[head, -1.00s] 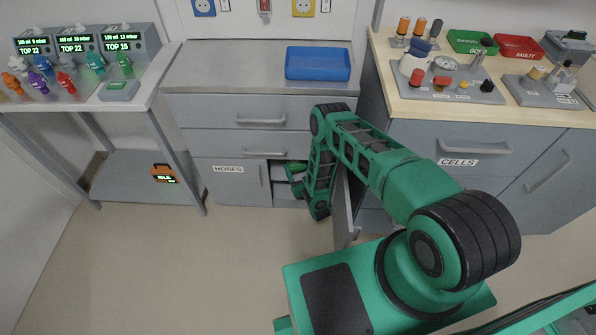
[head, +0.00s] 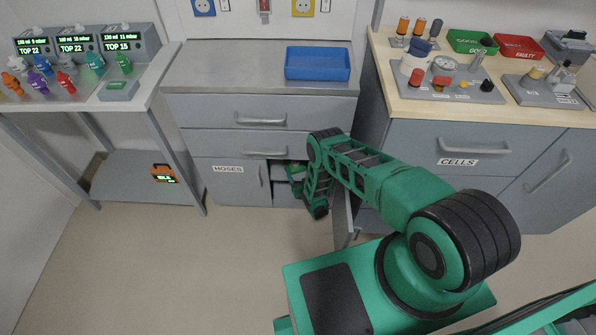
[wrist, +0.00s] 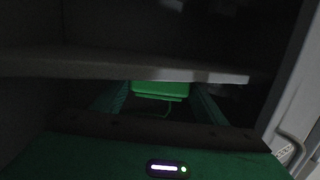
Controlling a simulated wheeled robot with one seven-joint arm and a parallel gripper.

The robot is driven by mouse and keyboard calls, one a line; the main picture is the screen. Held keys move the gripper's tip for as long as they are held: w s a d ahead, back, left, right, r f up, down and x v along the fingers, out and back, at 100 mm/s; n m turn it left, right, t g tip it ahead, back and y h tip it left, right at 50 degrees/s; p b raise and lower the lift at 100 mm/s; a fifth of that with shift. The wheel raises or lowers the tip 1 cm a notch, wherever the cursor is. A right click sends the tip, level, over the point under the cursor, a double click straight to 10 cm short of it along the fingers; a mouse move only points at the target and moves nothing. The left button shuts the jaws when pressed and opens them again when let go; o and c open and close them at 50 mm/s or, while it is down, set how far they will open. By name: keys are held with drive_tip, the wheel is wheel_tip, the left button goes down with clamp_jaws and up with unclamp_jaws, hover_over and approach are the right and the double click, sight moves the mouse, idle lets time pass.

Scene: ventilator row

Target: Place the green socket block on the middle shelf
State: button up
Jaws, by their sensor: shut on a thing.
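The green socket block (wrist: 160,90) shows in the wrist view between the two fingers of my gripper (wrist: 162,104), which is shut on it. A shelf board (wrist: 130,72) runs across just above the block in that picture. I cannot tell whether the block touches any shelf, and its far side is hidden in the dark. In the head view my gripper is inside the open right-hand part of the lower cabinet (head: 228,188), mostly hidden by my arm. Shelf edges (head: 288,189) show faintly there; which one is the middle shelf is unclear.
The open cabinet door (head: 342,209) stands close to the right of my forearm. The HOSES door (head: 229,169) at left is shut. A blue tray (head: 318,64) sits on the counter above. The floor (head: 170,265) at left is clear.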

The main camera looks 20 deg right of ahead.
drive_tip(key=o, duration=1.4)
drive_tip(key=s, duration=0.4)
drive_tip(key=s+r, duration=0.1)
drive_tip(key=s, duration=0.3)
drive_tip(key=s+d+r, duration=0.1)
drive_tip(key=s, duration=0.3)
drive_tip(key=shift+a+f, duration=0.1)
